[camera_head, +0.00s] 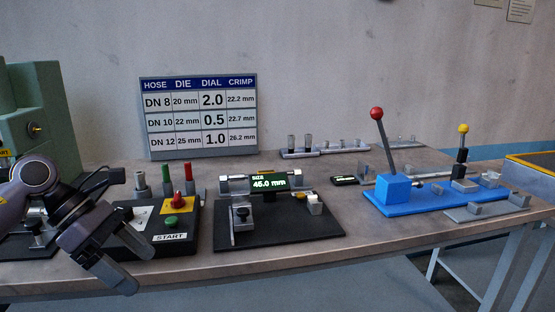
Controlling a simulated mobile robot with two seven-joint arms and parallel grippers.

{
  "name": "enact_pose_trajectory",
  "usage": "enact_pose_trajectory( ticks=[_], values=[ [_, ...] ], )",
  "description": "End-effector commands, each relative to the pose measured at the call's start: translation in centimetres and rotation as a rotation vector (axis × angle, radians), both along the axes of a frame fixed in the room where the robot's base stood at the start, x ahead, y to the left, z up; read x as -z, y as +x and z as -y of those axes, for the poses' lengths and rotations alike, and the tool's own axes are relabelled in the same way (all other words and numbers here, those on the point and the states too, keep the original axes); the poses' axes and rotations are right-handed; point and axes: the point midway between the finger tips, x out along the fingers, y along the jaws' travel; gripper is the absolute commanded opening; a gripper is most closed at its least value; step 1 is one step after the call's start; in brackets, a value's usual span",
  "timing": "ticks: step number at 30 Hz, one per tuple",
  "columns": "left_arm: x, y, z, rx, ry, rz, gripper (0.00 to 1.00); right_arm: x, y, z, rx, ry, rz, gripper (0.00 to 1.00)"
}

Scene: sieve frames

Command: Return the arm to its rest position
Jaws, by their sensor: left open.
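My left arm comes in from the left edge, and its gripper (130,269) hangs at the table's front left. The jaws are open and apart, with nothing seen between them. The gripper is in front of a black control box (178,243) with a START label, and it hides part of the box's left side. My right arm is not in view.
A green machine (50,110) stands at the far left behind my arm. A black measuring station (270,229) reading 45.0 mm sits mid-table. A blue base with a red-knobbed lever (381,143) is to the right. A chart (200,116) stands behind.

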Motion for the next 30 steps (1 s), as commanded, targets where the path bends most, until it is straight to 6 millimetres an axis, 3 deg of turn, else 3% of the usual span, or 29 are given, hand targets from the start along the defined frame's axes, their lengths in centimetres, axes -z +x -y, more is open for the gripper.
enact_pose_trajectory(
  ticks=[1,6,9,14,19,23,26,30],
  values=[
    [0.8,-0.4,2.1,-0.002,-0.083,-0.035,0.87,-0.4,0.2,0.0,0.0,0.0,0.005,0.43],
    [1.9,-1.7,8.7,-0.07,-0.416,-0.182,0.87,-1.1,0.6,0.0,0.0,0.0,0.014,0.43],
    [1.9,-2.3,11.8,-0.148,-0.628,-0.306,0.87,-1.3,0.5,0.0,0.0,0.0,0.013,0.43],
    [1.7,-2.7,14.6,-0.326,-0.951,-0.543,0.87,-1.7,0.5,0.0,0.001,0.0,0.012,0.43],
    [2.5,-2.1,14.9,-0.581,-1.263,-0.837,0.87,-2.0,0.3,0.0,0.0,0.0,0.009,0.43],
    [4.7,-1.5,13.6,-0.818,-1.473,-1.081,0.87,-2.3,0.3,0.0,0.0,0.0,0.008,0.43],
    [7.6,-1.5,12.1,-1.026,-1.614,-1.276,0.87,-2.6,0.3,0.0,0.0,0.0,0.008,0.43],
    [13.1,-2.8,9.5,-1.354,-1.779,-1.549,0.87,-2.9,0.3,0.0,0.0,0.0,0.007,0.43]
  ],
)
